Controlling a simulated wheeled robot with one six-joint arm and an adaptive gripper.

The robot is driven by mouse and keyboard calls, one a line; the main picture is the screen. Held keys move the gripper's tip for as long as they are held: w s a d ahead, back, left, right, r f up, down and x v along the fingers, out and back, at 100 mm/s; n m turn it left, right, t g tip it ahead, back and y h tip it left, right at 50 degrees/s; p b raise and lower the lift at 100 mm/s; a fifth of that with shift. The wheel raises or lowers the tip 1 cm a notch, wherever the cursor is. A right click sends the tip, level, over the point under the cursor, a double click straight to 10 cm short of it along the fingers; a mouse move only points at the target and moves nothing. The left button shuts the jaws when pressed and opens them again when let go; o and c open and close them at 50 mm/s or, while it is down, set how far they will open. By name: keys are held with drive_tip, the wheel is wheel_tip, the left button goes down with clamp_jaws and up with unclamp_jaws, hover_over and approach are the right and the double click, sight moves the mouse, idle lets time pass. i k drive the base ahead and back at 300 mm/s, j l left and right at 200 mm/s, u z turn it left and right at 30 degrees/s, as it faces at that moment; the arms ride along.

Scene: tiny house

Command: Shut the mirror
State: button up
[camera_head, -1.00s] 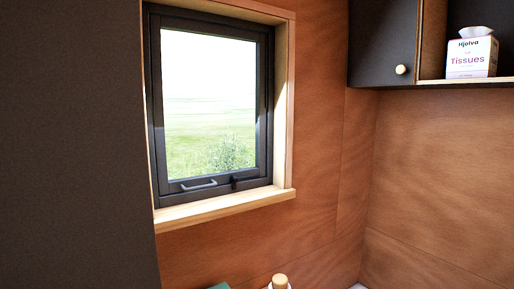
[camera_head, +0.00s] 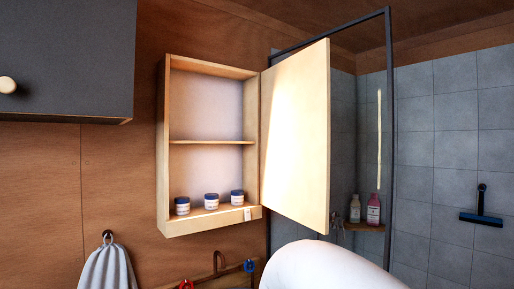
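The mirror door (camera_head: 297,135) is a pale wooden panel, hinged on the right side of an open wall cabinet (camera_head: 163,150). It stands swung wide open, out to the right, and its wooden face is toward me. The mirror side is not visible. The cabinet has one shelf, and several small jars (camera_head: 211,201) stand on its bottom. A white rounded part of my arm shows at the bottom, right of centre. My gripper is not in view.
A dark cupboard (camera_head: 65,55) hangs at the upper left. A grey towel (camera_head: 108,268) hangs below it. A framed shower area with grey tiles (camera_head: 430,130) is to the right, with bottles (camera_head: 373,210) on a corner shelf.

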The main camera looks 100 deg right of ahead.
sight(296, 92)
drive_tip(key=z, duration=2.05)
drive_tip(key=k+l+z, duration=0.2)
drive_tip(key=k, duration=0.2)
drive_tip(key=k+z, duration=0.2)
drive_tip(key=k, duration=0.2)
drive_tip(key=k+l+z, duration=0.2)
drive_tip(key=k, duration=0.2)
